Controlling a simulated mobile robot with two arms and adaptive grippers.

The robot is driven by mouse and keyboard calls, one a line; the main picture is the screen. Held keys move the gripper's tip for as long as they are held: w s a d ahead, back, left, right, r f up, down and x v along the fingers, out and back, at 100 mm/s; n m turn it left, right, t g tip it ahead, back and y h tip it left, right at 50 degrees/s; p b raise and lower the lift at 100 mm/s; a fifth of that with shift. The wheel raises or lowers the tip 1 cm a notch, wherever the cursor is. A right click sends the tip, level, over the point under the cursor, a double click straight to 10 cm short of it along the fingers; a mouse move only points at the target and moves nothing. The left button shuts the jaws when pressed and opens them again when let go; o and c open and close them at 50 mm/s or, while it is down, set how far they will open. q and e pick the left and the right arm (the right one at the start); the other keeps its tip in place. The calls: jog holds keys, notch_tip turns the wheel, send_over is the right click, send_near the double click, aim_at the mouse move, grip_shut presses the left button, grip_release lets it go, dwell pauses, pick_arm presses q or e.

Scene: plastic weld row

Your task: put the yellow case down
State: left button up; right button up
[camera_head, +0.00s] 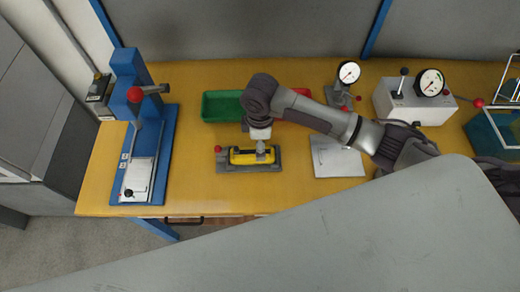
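The yellow case (243,157) is at the grey fixture (222,168) near the front middle of the table. It lies level and lengthwise along the fixture. I cannot tell whether it rests fully in the fixture or is just above it. My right arm reaches in from the right, and my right gripper (262,149) points down at the case's right half, touching or very close to it. The wrist and the small scale hide whether the fingers are closed on the case. My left gripper is not in view.
A green bin (221,106) and a red bin (298,94), partly hidden by my arm, stand behind the fixture. A blue press (166,140) stands left, a white sheet (335,158) lies right. A dial gauge (348,74) and a grey gauge box (415,103) stand at the back right.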

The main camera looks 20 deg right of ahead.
notch_tip(320, 180, up, 7)
jog(key=shift+f, duration=0.2)
jog(key=shift+s+f, duration=0.1)
jog(key=shift+s, duration=0.05)
dwell(0.7)
